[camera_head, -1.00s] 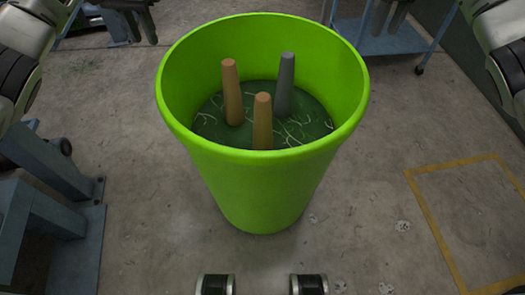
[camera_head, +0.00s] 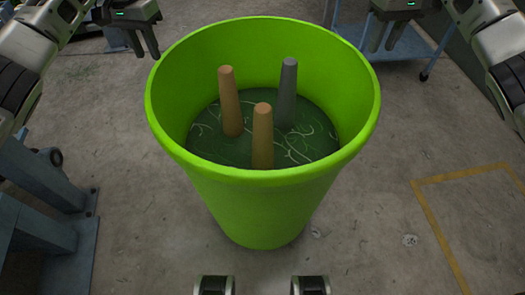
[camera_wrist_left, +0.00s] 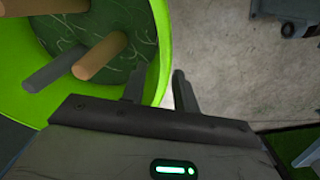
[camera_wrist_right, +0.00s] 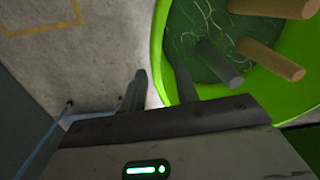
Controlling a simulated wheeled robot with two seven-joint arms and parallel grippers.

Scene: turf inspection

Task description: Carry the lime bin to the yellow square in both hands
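The lime bin (camera_head: 260,205) stands upright on the floor in front of me, holding two orange-brown rods, one grey rod and a dark green base. My left gripper (camera_head: 143,50) is open beside the bin's far-left rim. In the left wrist view its fingers (camera_wrist_left: 158,90) appear on either side of the rim (camera_wrist_left: 164,40). My right gripper (camera_head: 384,48) is open beside the far-right rim; in the right wrist view its fingers (camera_wrist_right: 160,88) also appear either side of the rim. Contact cannot be told. The yellow square (camera_head: 440,225) is a floor outline at right, partly out of view.
A blue-grey metal frame (camera_head: 40,225) stands close at left. A blue wheeled cart (camera_head: 400,65) is behind the bin at right. The concrete floor (camera_head: 365,215) between the bin and the yellow outline is clear.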

